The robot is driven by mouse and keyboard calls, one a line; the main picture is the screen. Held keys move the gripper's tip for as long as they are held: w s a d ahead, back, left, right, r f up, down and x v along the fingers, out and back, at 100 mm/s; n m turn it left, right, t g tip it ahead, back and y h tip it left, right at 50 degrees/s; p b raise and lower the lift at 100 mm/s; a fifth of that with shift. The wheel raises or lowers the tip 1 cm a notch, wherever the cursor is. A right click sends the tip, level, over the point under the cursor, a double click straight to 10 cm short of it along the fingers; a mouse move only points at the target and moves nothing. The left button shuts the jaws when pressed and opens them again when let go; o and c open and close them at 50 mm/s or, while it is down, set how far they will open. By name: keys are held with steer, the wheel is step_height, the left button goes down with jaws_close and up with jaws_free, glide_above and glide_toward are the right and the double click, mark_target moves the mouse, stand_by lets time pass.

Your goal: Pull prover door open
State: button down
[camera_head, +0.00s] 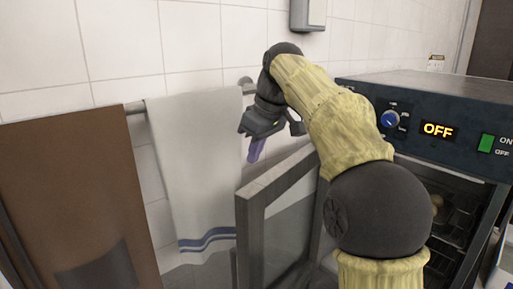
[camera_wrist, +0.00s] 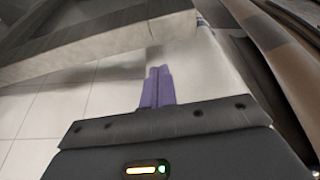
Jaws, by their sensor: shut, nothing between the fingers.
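The prover (camera_head: 440,95) stands at the right, a dark box with a blue knob, a lit "OFF" display and a green switch. Its grey-framed glass door (camera_head: 250,222) is swung open, out toward the towel at the left, and racks show inside the prover. The door's frame also shows in the wrist view (camera_wrist: 100,42). My gripper (camera_head: 254,152) has purple fingers, which are together and empty. It points down just beyond the door's top edge, between the door and the towel. It also shows in the wrist view (camera_wrist: 156,88). Contact with the door cannot be told.
A white towel (camera_head: 195,170) with blue stripes hangs on a wall rail, close to my gripper. A brown panel (camera_head: 75,190) stands at the left. White wall tiles (camera_head: 120,40) lie behind. My arm hides part of the prover's front.

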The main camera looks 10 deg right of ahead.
steer(key=x, duration=0.6)
steer(key=shift+w+a+f, duration=0.1)
steer(key=shift+w+f, duration=0.2)
steer(key=shift+s, duration=0.2)
